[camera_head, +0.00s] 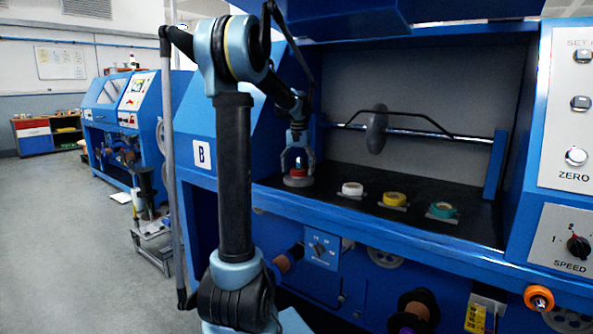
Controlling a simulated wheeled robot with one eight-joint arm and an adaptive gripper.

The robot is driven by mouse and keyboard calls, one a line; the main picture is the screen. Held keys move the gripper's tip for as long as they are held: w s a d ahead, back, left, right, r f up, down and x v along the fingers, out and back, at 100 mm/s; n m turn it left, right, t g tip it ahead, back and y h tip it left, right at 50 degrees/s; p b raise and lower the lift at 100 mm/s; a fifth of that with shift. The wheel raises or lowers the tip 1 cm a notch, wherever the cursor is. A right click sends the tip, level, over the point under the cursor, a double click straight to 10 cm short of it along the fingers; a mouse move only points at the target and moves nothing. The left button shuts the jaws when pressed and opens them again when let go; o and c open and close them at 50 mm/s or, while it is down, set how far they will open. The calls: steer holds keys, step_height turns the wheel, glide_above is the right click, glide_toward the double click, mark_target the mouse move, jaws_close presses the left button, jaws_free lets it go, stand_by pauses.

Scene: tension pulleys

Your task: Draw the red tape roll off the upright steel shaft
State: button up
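The red tape roll (298,172) is at the left end of the dark shelf inside the blue machine, just above a round grey base (298,182). My gripper (298,170) points straight down over it, one finger on each side of the roll. The fingers are spread about as wide as the roll. I cannot tell whether they touch it. The steel shaft is mostly hidden between the fingers and behind the roll. Whether the roll sits low on it or is raised a little is too small to tell.
A white roll (352,188), a yellow roll (395,199) and a green roll (442,210) stand on the shelf to the right. A horizontal bar (440,135) with a grey wheel (377,129) crosses behind them. The machine's left side wall is close to my arm.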

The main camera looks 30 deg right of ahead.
mark_target(299, 157)
steer(key=c, duration=0.9)
steer(key=shift+r, duration=1.95)
stand_by(0.7)
steer(key=shift+r, duration=1.6)
steer(key=shift+r, duration=0.1)
steer(key=shift+r, duration=0.9)
steer(key=shift+r, duration=2)
